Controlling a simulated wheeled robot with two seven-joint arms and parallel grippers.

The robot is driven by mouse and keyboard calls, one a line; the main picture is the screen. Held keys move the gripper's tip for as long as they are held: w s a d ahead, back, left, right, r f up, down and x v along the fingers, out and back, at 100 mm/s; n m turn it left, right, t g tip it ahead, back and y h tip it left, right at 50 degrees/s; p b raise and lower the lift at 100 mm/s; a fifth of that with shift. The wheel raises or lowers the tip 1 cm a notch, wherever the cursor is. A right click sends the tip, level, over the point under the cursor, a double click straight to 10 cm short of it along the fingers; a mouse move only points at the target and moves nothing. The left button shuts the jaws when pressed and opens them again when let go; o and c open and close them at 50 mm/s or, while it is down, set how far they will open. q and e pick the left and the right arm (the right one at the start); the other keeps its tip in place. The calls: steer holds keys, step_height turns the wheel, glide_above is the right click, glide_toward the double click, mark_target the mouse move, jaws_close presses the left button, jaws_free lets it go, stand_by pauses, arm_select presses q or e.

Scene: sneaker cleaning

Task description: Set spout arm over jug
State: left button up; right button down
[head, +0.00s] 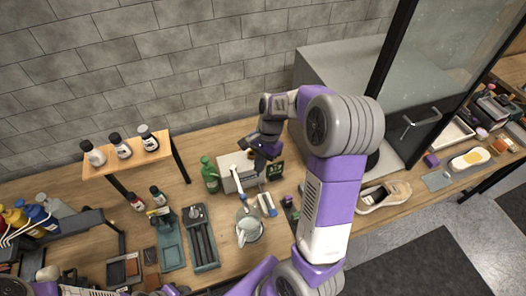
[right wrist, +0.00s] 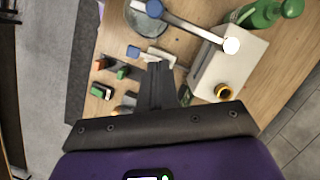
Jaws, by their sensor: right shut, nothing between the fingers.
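The white dispenser box (head: 243,178) stands near the back of the wooden table. Its pale spout arm (head: 237,183) reaches forward from the box to a blue tip; in the right wrist view the spout arm (right wrist: 195,29) has that tip overlapping the jug. The clear jug (head: 249,229) stands in front of the box; part of it shows in the right wrist view (right wrist: 143,22). My right gripper (head: 267,152) is at the box's right; its dark fingers (right wrist: 158,70) are shut and empty, apart from the spout arm. My left gripper is not visible.
A green bottle (head: 209,174) stands left of the box. A blue and white brush (head: 266,204) lies right of the jug. A grey tray (head: 201,240) lies to the left. A small shelf (head: 127,160) holds bottles. A sneaker (head: 384,196) is at the right.

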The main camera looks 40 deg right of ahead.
steer(key=v, duration=0.4)
steer(key=shift+r, duration=0.3)
stand_by(0.3)
